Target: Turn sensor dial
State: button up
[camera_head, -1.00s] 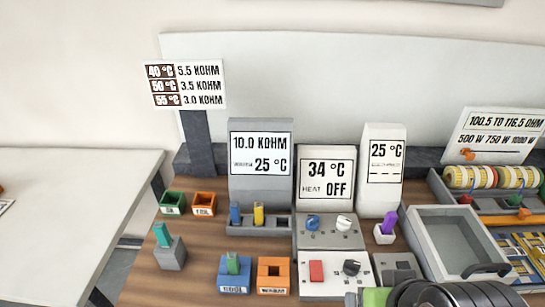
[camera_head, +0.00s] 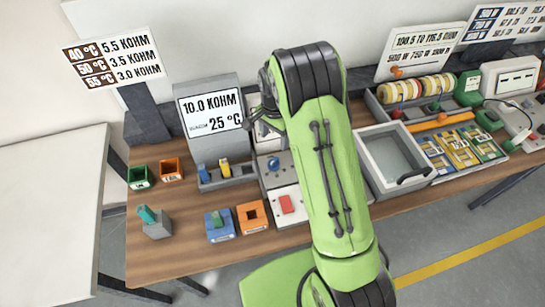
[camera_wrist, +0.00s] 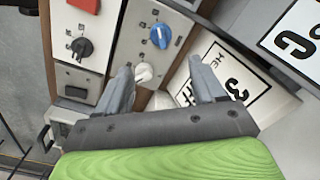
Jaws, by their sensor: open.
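A grey control panel (camera_wrist: 128,45) carries a blue dial (camera_wrist: 160,36) and a white dial (camera_wrist: 145,72); the frames do not say which is the sensor dial. The blue dial also shows in the head view (camera_head: 273,163), left of my arm, which hides the white one. My gripper (camera_wrist: 161,65) is open, with nothing in its jaws. In the wrist view the white dial shows between the fingers, nearer the left fingertip, and the blue dial lies beyond them. I cannot tell whether a finger touches the panel.
The lower panel has a black knob (camera_wrist: 82,47) and a red button (camera_head: 287,204). A display reading 10.0 KOHM, 25 °C (camera_head: 211,112) stands to the left. A temperature sign (camera_head: 112,57) is further left. A grey tray (camera_head: 395,160) is right of my arm.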

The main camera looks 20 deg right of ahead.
aim_at(274, 160)
notch_tip(274, 160, down, 13)
jog(key=shift+w+f+p, duration=0.15)
jog(key=shift+f+p, duration=0.05)
jog(key=shift+p, duration=0.1)
jog(key=c, duration=1)
jog(key=shift+c, duration=0.2)
jog(key=shift+n+b, duration=0.3)
jog(key=shift+b, duration=0.05)
jog(key=n+b, duration=0.3)
jog(key=shift+f+n, duration=0.15)
jog(key=shift+n, duration=0.25)
jog(key=n+b, duration=0.2)
jog(key=n, duration=0.3)
jog(key=shift+b, duration=0.4)
jog(key=n+b, duration=0.2)
jog(key=n, duration=0.3)
jog(key=shift+n, duration=0.4)
jog(key=n, duration=0.2)
jog(key=n+b, duration=0.1)
jog(key=n, duration=0.1)
jog(key=shift+r+n, duration=0.2)
jog(key=shift+n, duration=0.1)
